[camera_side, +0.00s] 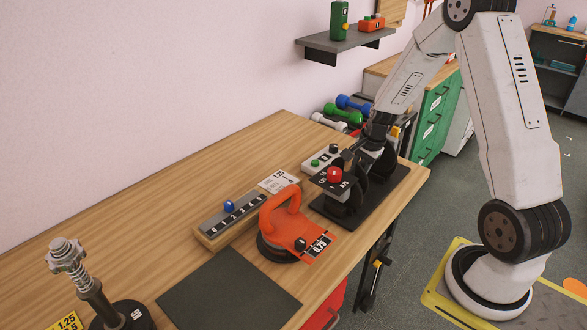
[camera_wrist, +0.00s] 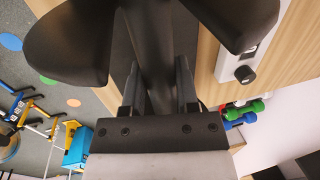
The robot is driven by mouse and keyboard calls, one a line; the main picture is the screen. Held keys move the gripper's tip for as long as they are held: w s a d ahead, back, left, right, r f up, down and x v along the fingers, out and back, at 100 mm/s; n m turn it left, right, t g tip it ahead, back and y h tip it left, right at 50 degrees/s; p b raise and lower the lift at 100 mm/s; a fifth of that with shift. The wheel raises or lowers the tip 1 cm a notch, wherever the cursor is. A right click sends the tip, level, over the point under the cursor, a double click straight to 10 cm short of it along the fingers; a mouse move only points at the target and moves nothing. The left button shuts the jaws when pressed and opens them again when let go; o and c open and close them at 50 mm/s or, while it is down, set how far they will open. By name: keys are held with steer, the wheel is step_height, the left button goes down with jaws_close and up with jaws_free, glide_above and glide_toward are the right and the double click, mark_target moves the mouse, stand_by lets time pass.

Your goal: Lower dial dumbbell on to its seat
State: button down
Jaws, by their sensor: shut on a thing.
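The dial dumbbell (camera_side: 354,196) is black with rounded weights and a red knob on a dark plate at its near end. It is over its seat, a flat black base (camera_side: 393,194) near the table's right edge; whether they touch cannot be told. My gripper (camera_side: 365,160) comes down from above and is shut on the dumbbell's handle. In the wrist view, the handle (camera_wrist: 152,45) runs up between the fingers of my gripper (camera_wrist: 158,92). A black weight shows on each side there. The dumbbell hides much of the seat.
An orange-handled weight (camera_side: 281,215) stands close by at the left. A grey box with a green button (camera_side: 318,162) is just behind the seat. A slider strip (camera_side: 232,212), dark mat (camera_side: 228,293) and metal post (camera_side: 85,275) are further left. Open wood lies along the back left.

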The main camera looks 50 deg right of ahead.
steer(key=shift+x, duration=1.2)
stand_by(0.5)
steer(key=shift+s+d, duration=0.1)
steer(key=shift+s, duration=0.05)
steer(key=shift+c, duration=1.4)
jaws_free()
steer(key=shift+f, duration=0.1)
steer(key=shift+s+f, duration=0.1)
steer(key=shift+s, duration=0.05)
steer(key=shift+r, duration=0.2)
steer(key=shift+v, duration=3.8)
